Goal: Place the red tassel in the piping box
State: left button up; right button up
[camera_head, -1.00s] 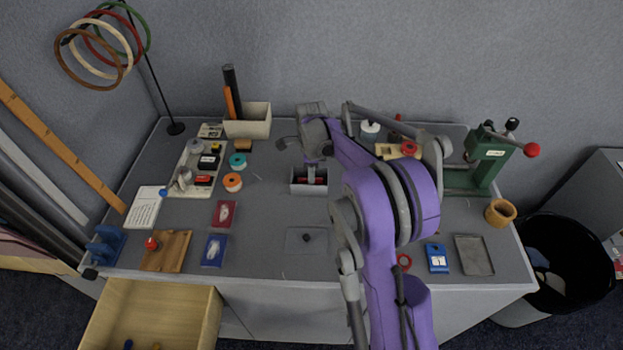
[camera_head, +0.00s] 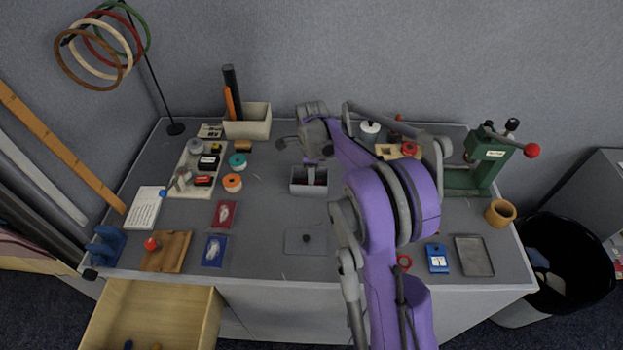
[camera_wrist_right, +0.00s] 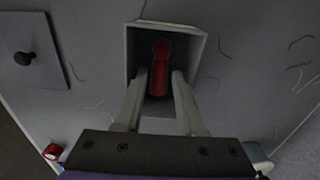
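The red tassel (camera_wrist_right: 160,64) lies inside the small grey open-topped box (camera_wrist_right: 196,45), which I take for the piping box. The box (camera_head: 298,187) stands near the middle of the table in the head view. My right gripper (camera_wrist_right: 159,76) is open, its fingers reaching into the box mouth on either side of the tassel with gaps showing. In the head view, the right gripper (camera_head: 311,165) comes down over the box and partly hides its inside. My left gripper is in neither view.
A flat grey lid with a black knob (camera_head: 306,239) lies in front of the box. Red and blue packets, thread spools (camera_head: 232,183) and a tray of small tools (camera_head: 184,180) lie to the left. A green press (camera_head: 487,163) stands at right. An open drawer (camera_head: 150,315) juts out front left.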

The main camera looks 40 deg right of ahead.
notch_tip(320, 180, up, 10)
jog(key=r, duration=0.1)
jog(key=s+a+r+n+t, duration=0.1)
jog(key=s+a+n+t, duration=0.1)
jog(key=s+a+n, duration=0.85)
jog(key=s+a+f+n+t, duration=0.3)
jog(key=s+a+f+n, duration=0.4)
jog(key=s+a+n, duration=0.4)
jog(key=s+n, duration=0.1)
jog(key=n, duration=0.3)
jog(key=shift+s+p, duration=0.3)
jog(key=shift+a+n, duration=0.15)
jog(key=shift+n, duration=0.1)
